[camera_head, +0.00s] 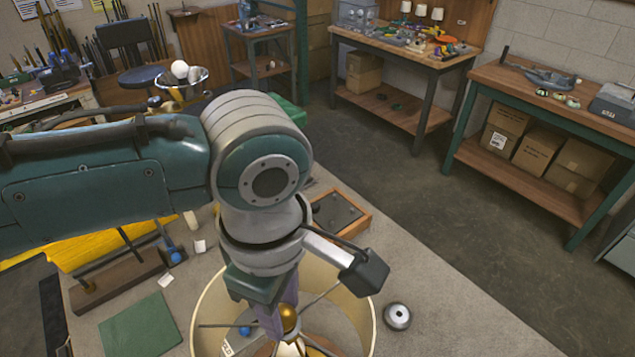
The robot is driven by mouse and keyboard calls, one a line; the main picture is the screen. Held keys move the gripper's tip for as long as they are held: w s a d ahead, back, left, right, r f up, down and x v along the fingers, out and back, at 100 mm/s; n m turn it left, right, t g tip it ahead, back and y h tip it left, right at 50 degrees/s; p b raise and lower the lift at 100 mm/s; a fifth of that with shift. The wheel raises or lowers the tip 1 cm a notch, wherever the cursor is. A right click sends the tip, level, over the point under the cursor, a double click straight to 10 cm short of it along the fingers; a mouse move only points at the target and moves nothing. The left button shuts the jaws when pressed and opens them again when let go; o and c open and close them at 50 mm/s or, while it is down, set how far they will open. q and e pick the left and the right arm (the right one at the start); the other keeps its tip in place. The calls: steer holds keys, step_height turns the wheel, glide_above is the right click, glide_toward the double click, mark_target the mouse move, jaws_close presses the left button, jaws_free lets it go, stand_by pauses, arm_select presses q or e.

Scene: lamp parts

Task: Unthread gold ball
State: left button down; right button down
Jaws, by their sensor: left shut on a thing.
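The gold ball (289,319) is inside the ring of the cream lampshade (362,318), above the thin rods that cross the shade. My left gripper (277,325) points down into the shade from above and is shut on the gold ball. Its far finger and the ball's threaded joint are mostly hidden. My right gripper is not in view.
A grey round metal part (397,316) lies right of the shade. A wooden tray (340,217) sits behind it, and a green mat (140,326) lies to the left. The worktop right of the shade is mostly clear.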

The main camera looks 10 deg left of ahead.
arm_select(q)
steer(key=shift+r+n+p, duration=0.15)
steer(key=shift+n+p, duration=1.3)
steer(key=shift+n, duration=0.45)
steer(key=shift+n+p, duration=0.4)
steer(key=shift+n, duration=0.5)
steer(key=shift+s+n+p, duration=0.1)
steer(key=shift+n+p, duration=0.45)
steer(key=shift+n, duration=0.25)
steer(key=n+p, duration=0.1)
steer(key=n, duration=0.2)
steer(key=shift+d, duration=0.1)
steer(key=shift+n+p, duration=0.35)
steer(key=shift+n, duration=0.75)
